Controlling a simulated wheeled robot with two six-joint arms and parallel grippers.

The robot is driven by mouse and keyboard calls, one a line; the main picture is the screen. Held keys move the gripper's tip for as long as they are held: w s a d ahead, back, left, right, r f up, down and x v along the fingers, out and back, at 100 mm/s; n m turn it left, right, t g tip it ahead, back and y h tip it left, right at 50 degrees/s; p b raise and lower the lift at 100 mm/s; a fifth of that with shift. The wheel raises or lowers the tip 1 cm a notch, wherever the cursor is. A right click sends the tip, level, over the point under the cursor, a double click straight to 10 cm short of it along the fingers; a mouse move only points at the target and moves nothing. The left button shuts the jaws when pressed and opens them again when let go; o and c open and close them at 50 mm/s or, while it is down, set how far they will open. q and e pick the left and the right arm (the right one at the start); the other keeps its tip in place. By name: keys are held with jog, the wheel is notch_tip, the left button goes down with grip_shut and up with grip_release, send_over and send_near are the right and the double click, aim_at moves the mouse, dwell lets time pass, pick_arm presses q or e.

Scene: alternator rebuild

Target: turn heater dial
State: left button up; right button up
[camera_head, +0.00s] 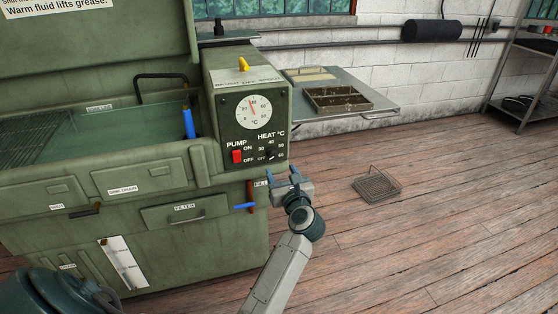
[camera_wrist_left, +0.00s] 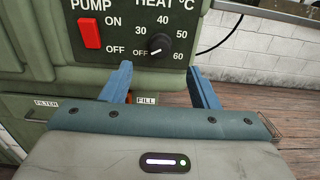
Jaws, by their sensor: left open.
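The heater dial (camera_head: 269,153) is a small black knob under the "HEAT °C" label on the green washer's control panel. It shows larger in the left wrist view (camera_wrist_left: 160,45), with numbers 30 to 60 around it and OFF at its lower left. Its white mark appears to point toward OFF. My left gripper (camera_head: 282,173) is open and empty, just below and in front of the dial. In the left wrist view its two blue fingers (camera_wrist_left: 162,82) are spread, with the dial above the gap between them and apart from both. My right gripper is not in view.
A red pump switch (camera_head: 237,156) sits left of the dial, below a round gauge (camera_head: 253,111). A blue-tipped fill lever (camera_head: 246,207) is left of my gripper. A side table (camera_head: 372,97) holds a divided tray (camera_head: 338,108).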

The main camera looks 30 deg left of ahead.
aim_at(274, 157)
pick_arm(q)
jog(key=x, duration=0.8)
jog(key=shift+w, duration=0.1)
jog(key=shift+c, duration=0.2)
jog(key=c, duration=0.9)
